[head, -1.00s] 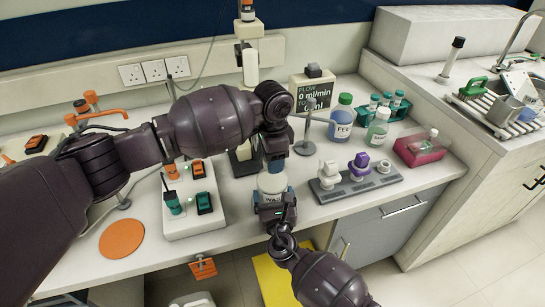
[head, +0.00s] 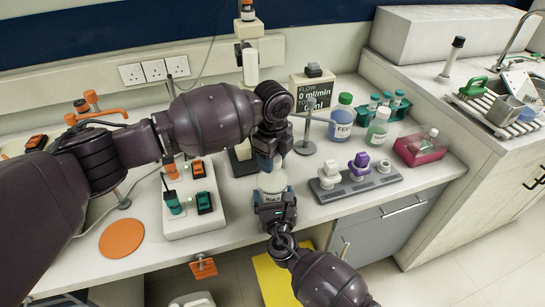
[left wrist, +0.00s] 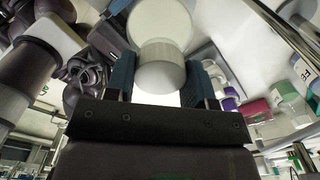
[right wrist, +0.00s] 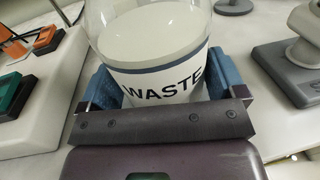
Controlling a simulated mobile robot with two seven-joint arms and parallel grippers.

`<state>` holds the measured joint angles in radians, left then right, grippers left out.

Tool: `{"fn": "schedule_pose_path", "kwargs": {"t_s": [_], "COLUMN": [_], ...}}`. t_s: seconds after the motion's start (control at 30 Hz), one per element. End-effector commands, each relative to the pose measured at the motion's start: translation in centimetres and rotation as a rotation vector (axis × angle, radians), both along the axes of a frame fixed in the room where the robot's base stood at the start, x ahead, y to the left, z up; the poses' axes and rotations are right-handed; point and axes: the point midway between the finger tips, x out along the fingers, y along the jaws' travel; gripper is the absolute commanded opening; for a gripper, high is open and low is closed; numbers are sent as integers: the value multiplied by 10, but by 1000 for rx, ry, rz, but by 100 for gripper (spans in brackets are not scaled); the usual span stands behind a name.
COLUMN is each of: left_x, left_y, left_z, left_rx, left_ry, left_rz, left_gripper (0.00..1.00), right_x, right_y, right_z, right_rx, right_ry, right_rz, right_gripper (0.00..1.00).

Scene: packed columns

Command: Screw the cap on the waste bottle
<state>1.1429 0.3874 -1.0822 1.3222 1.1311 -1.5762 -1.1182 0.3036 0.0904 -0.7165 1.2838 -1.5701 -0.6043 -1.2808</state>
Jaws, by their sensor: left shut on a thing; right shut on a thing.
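The waste bottle (head: 272,183) stands upright near the bench's front edge. In the right wrist view the waste bottle (right wrist: 165,75) has clear upper walls, pale contents and a "WASTE" label. My right gripper (head: 274,208) is shut around its lower body from the front. My left gripper (head: 268,163) points down directly above the bottle and is shut on a white cap. In the left wrist view the cap (left wrist: 161,72) sits between the blue fingers, with a pale round shape beyond it. The fingers hide the bottle's neck in the head view, so I cannot tell how the cap sits on it.
A grey rack (head: 360,182) with white and purple pieces stands right of the bottle. A white control box (head: 193,205) is to the left, beside an orange disc (head: 121,238). A stand with a round base (head: 305,147) and a flow display (head: 312,92) are behind.

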Motion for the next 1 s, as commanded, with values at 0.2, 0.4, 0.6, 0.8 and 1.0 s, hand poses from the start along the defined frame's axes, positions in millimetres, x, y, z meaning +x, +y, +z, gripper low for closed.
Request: {"fn": "schedule_pose_path", "kwargs": {"t_s": [0.2, 0.4, 0.6, 0.8, 1.0], "left_x": [0, 0, 0, 0, 0], "left_y": [0, 0, 0, 0, 0], "left_z": [0, 0, 7, 30, 45], "left_rx": [0, -1, -2, -2, 0], "left_ry": [1, 1, -1, -1, 0], "left_rz": [1, 2, 2, 1, 3], "left_gripper": [75, 75, 75, 75, 75], "right_x": [0, 0, 0, 0, 0], "right_y": [0, 0, 0, 0, 0], "right_z": [-1, -1, -1, -1, -1], "right_rx": [1, 1, 1, 1, 1], "right_ry": [2, 2, 2, 2, 2], "right_rz": [0, 0, 0, 0, 0], "right_gripper": [23, 23, 23, 23, 23]}}
